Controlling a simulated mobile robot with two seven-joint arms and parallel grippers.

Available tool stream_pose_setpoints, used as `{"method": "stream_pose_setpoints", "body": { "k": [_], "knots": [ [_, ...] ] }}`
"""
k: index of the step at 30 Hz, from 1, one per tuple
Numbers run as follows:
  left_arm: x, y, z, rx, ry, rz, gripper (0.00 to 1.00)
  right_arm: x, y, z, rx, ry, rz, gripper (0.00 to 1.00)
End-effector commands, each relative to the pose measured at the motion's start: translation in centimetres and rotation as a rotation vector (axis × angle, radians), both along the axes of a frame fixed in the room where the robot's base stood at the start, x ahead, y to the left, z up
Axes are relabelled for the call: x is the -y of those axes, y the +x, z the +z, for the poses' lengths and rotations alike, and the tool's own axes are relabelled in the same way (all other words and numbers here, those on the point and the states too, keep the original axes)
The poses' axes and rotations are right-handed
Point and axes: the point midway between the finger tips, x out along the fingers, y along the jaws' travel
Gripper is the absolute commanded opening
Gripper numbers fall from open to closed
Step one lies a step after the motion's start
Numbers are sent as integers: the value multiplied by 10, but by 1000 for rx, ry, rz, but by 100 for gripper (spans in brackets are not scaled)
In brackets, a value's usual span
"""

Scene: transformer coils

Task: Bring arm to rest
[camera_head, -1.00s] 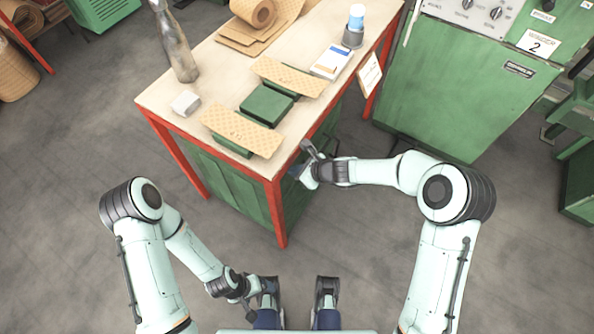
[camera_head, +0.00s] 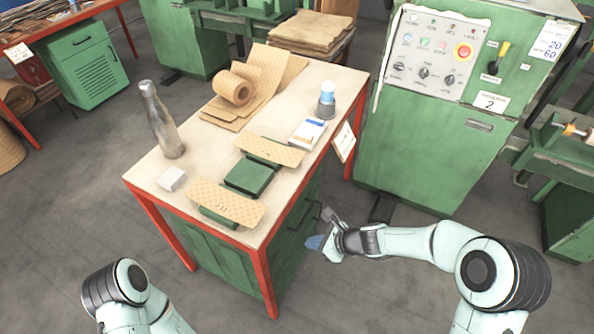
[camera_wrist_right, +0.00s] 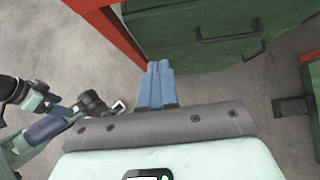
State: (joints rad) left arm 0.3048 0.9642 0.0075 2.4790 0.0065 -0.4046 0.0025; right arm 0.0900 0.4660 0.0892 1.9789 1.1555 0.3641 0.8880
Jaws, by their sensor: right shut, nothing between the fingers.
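My right gripper (camera_head: 315,242) is beside the right side of the table, below the tabletop and near the green drawers. In the right wrist view its two blue fingers (camera_wrist_right: 157,84) are together with nothing between them. Beyond them are a red table leg and a green drawer front with a dark handle (camera_wrist_right: 232,38). The right forearm reaches left from its elbow in the head view. Of my left arm (camera_head: 125,290) only the upper part shows at the lower left of the head view; its gripper is out of that view.
The red-framed table (camera_head: 190,160) bears a green block (camera_head: 249,176), perforated tan strips (camera_head: 225,203), a metal bottle (camera_head: 163,125), a white block (camera_head: 171,179) and a tan roll (camera_head: 236,88). A green control cabinet (camera_head: 428,140) stands at the right. Grey floor (camera_head: 360,290) is free in front.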

Motion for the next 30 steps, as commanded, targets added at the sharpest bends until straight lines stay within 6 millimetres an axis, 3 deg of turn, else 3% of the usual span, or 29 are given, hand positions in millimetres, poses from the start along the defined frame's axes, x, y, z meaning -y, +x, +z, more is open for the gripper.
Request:
{"method": "stream_pose_setpoints", "body": {
  "k": [5,8,11,15,18,21,25,30],
  "knots": [
    [0,0,1,0,0,0,84,1,-3,-4,-4,-13,11,0],
    [0,1,7,-1,0,0,84,8,-20,-25,-11,-87,80,0],
    [0,2,20,-1,-1,-1,84,22,-58,-62,-16,-232,245,0],
    [0,6,45,-3,-3,-4,84,48,-140,-115,21,-453,667,0],
    [0,10,65,-3,-4,-5,84,59,-200,-135,118,-536,1023,0],
    [0,15,79,-1,-4,-6,84,58,-242,-139,252,-551,1301,0],
    [0,20,90,0,-4,-7,84,50,-273,-136,409,-532,1512,0],
    [0,20,93,0,-5,-7,84,45,-284,-135,482,-523,1585,0]
  ]
}}
